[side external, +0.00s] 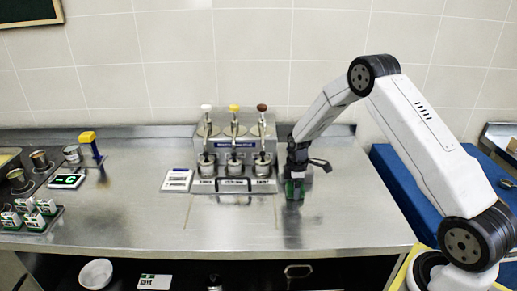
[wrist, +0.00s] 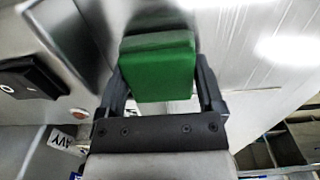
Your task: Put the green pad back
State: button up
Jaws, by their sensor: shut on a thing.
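The green pad (wrist: 158,66) is a thick block held between the two fingers of my gripper (wrist: 163,82) in the wrist view. In the side external view the green pad (side external: 294,190) shows low under my gripper (side external: 296,180), just right of the pump dispenser station. My gripper is shut on the pad. I cannot tell whether the pad touches the steel counter (side external: 345,215) or hangs just above it.
The dispenser station (side external: 237,150) with three pumps stands close left of my gripper. A label card (side external: 177,180) lies left of it. The front middle counter is clear.

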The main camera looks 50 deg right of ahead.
jog(key=o, duration=0.9)
jog(key=shift+o, duration=0.2)
notch_tip(320, 180, up, 12)
jog(key=shift+r, duration=0.1)
dwell(0.4)
jog(key=s+a+r+m+t, duration=0.2)
jog(key=s+a+m, duration=0.7)
jog(key=s+a, duration=0.8)
jog(key=shift+s+a+t, duration=0.25)
jog(key=shift+s+t, duration=0.05)
jog(key=shift+s, duration=0.55)
